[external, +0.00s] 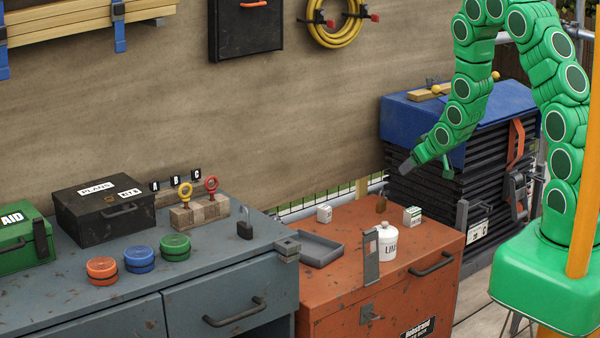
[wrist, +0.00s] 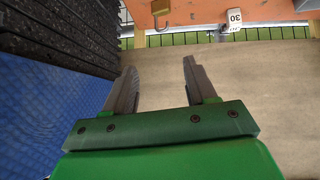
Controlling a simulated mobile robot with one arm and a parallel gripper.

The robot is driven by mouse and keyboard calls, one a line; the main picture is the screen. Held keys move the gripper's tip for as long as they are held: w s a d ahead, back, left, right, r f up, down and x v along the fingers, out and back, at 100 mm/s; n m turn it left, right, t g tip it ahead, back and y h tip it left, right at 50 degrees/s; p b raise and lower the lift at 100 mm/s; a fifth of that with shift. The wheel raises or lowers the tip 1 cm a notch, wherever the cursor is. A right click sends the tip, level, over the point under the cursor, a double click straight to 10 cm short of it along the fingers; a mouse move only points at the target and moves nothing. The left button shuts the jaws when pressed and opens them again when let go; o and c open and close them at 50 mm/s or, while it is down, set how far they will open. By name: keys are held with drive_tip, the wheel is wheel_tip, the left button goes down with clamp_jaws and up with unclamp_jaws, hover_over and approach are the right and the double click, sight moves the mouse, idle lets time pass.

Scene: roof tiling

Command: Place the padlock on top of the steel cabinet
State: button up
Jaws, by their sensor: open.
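A small brass-brown padlock (external: 381,204) stands upright near the back edge of the orange chest's top. It also shows at the top edge of the wrist view (wrist: 161,8), partly cut off. A blue-grey steel cabinet (external: 215,277) with drawers stands left of the chest. A small dark padlock-shaped item (external: 245,230) sits near the right end of its top. My gripper (external: 407,166) is in the air above and right of the brass padlock, apart from it. In the wrist view its fingers (wrist: 160,66) are spread, with nothing between them.
The orange chest (external: 335,280) also holds a grey tray (external: 308,250), a white bottle (external: 387,243) and small white boxes (external: 412,215). A dark stack under a blue cover (external: 425,120) stands beside my gripper.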

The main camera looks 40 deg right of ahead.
drive_tip(key=s+a+r+g, duration=0.2)
drive_tip(key=s+r, duration=0.5)
drive_tip(key=s, duration=0.3)
drive_tip(key=s+a+r+g, duration=0.3)
drive_tip(key=s+r, duration=0.5)
drive_tip(key=s, duration=0.2)
drive_tip(key=s+a+r+m+g, duration=0.1)
drive_tip(key=s+a+r+g, duration=0.2)
drive_tip(key=s+r, duration=0.4)
drive_tip(key=s, duration=0.3)
drive_tip(key=shift+s+a+r, duration=0.2)
drive_tip(key=shift+a, duration=0.05)
drive_tip(key=s+a+r+g, duration=0.1)
drive_tip(key=s, duration=0.3)
drive_tip(key=s+a+r+g, duration=0.1)
drive_tip(key=s+r, duration=0.1)
drive_tip(key=s, duration=0.3)
drive_tip(key=s+a+r+g, duration=0.1)
drive_tip(key=s+r, duration=0.1)
drive_tip(key=s, duration=0.3)
drive_tip(key=shift+y, duration=0.4)
drive_tip(key=shift+c, duration=0.3)
